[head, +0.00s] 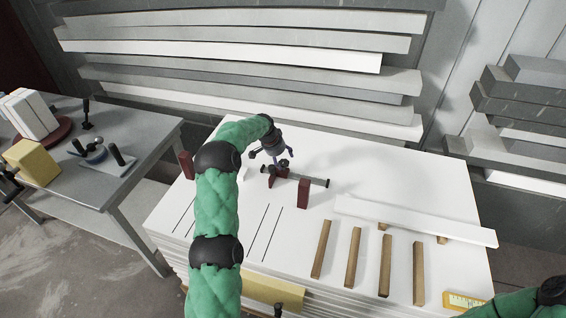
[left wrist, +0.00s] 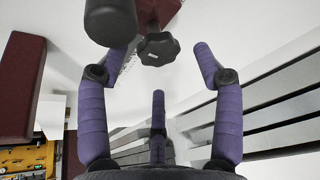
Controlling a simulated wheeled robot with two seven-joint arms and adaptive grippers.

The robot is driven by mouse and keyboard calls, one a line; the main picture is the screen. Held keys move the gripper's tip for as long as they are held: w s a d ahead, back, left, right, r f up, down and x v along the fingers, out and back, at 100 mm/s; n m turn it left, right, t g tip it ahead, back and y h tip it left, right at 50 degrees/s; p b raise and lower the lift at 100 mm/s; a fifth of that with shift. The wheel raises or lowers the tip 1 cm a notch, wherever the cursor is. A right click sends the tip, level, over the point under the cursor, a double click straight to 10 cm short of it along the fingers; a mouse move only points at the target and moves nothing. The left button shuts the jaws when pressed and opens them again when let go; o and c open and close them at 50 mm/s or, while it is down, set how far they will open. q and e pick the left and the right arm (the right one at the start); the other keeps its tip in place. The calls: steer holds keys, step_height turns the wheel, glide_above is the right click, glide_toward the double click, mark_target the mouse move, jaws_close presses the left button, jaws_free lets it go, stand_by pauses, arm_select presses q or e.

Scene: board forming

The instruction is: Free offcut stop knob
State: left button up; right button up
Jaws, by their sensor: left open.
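The black lobed stop knob (left wrist: 158,48) sits under a dark red block (left wrist: 155,12) in the left wrist view. In the head view the knob area (head: 283,164) is small and dark, beside the rod and close to my left gripper. My left gripper (head: 270,156) has its purple fingers spread. In the left wrist view the gripper (left wrist: 160,72) shows its fingers around the knob's near side, apart from it, with nothing held. A dark rod (head: 312,181) runs along the fixture; its rounded end (left wrist: 110,22) is close to one finger. My right gripper is out of view.
Dark red blocks (head: 303,194) stand on the white board stack (head: 350,160). A white strip (head: 415,220) and several wooden battens (head: 353,256) lie to the right. A grey side table (head: 150,140) stands at left. The board's back right is clear.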

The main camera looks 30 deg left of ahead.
arm_select(q)
steer(key=shift+x, duration=1.2)
steer(key=shift+c, duration=0.3)
steer(key=shift+r, duration=0.1)
steer(key=c, duration=1)
steer(key=shift+c, duration=0.2)
steer(key=shift+r, duration=0.1)
